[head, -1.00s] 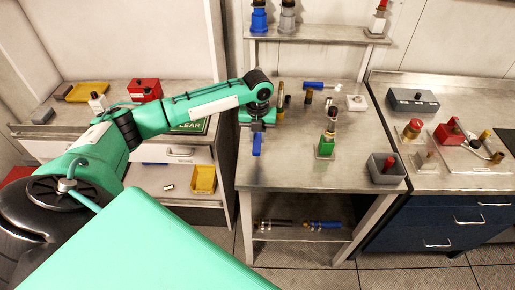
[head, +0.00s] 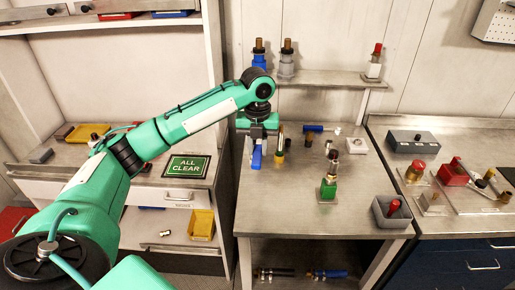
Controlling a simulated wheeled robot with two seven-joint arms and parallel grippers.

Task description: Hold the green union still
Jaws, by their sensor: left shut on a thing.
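The green union (head: 328,189) stands upright on the middle bench, with a dark and silver fitting (head: 333,160) at its top. My left gripper (head: 257,145) is over the left part of the bench, to the left of the green union and apart from it. It is shut on a narrow blue piece (head: 256,158) that points down. The wrist hides the upper part of this piece, so I cannot tell what it is. My right gripper is not in view.
A brass post (head: 280,143) stands close to the right of my left gripper. A grey bin (head: 391,222) with a red-topped part is at the front right. The bench front (head: 285,210) is clear.

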